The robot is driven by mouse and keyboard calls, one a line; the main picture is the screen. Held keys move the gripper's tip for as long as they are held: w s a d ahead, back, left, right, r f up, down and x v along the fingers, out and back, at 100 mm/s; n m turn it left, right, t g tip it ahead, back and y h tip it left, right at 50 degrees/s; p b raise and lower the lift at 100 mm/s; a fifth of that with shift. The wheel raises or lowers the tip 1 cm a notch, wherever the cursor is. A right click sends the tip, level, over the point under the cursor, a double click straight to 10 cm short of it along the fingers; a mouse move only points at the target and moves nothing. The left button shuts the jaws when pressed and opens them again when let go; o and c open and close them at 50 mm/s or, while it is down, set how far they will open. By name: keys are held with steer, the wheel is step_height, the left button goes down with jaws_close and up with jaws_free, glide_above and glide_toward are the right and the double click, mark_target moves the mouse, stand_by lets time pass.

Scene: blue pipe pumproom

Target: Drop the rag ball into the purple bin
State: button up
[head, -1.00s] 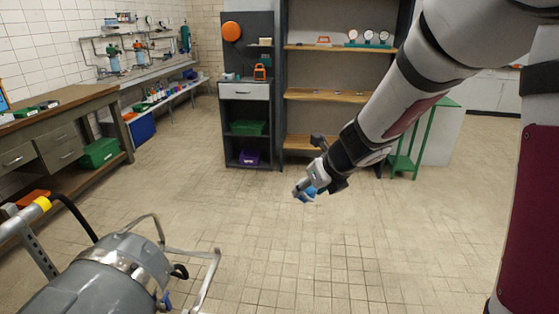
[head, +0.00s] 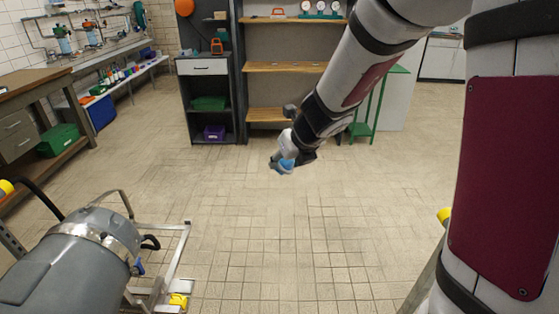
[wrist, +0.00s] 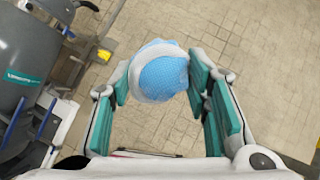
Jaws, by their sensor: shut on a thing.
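The rag ball (wrist: 160,72) is blue with a pale band and sits between the teal-padded fingers of my gripper (wrist: 160,85) in the wrist view. In the head view the rag ball (head: 286,166) shows as a small blue patch at the end of my gripper (head: 283,163), held above the open floor. The purple bin (head: 214,132) sits on the bottom shelf of the dark cabinet at the back, left of my arm. My gripper is well apart from it, and the bin's inside is hidden.
A grey tank (head: 75,262) on a metal frame stands at the near left. A green bin (head: 208,103) is on the cabinet shelf above the purple one. A green stool (head: 368,115) stands right of the shelves. The tiled floor between is clear.

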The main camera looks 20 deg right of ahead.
steer(key=shift+d+f+m+h, duration=0.15)
steer(key=shift+d+m+h, duration=1.25)
steer(key=shift+d+m, duration=0.65)
steer(key=shift+d, duration=0.15)
steer(key=shift+w+d+m, duration=0.1)
steer(key=shift+d+m, duration=0.15)
steer(key=shift+m, duration=0.1)
steer(key=shift+w+d, duration=0.1)
steer(key=shift+w, duration=0.3)
steer(key=shift+s+d+h, duration=0.1)
steer(key=shift+s+h, duration=0.05)
steer(key=shift+h, duration=0.15)
steer(key=shift+s, duration=0.15)
